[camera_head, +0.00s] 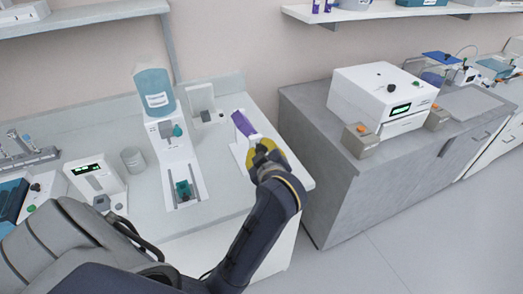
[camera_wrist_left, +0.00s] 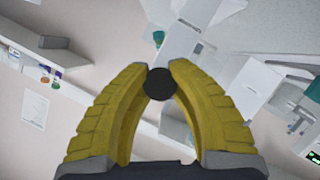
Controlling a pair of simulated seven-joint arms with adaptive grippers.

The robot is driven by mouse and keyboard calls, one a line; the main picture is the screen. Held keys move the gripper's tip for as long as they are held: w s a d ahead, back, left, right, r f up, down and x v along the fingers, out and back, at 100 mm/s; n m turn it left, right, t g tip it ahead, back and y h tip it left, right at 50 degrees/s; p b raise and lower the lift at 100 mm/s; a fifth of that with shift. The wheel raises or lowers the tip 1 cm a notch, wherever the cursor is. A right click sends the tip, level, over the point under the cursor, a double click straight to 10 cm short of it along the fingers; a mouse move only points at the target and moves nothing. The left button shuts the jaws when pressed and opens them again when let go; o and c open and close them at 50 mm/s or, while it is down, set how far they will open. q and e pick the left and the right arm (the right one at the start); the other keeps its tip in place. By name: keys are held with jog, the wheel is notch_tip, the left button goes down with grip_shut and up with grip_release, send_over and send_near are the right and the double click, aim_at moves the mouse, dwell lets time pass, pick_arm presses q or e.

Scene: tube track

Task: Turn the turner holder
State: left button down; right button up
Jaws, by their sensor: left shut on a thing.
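My left gripper (camera_head: 263,152) is at the front right of the left bench, over a white stand (camera_head: 238,150) with a slanted purple piece (camera_head: 243,123). In the left wrist view its yellow fingers (camera_wrist_left: 159,80) are closed on a round dark knob (camera_wrist_left: 159,85). I take the knob to be part of the turner holder; the fingers hide the rest of it, so I cannot tell how far it is turned. In the head view the gripper covers the knob. My right gripper is not in view.
A white device with a blue bottle (camera_head: 155,92) stands left of the gripper. A small white-grey unit (camera_head: 205,105) stands behind. A white box device (camera_head: 382,97) sits on the grey cabinet to the right, across a gap. A grey cup (camera_head: 133,160) stands further left.

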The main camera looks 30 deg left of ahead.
pick_arm(q)
jog(key=shift+m, duration=0.3)
dwell(0.4)
jog(key=c, duration=1)
grip_release()
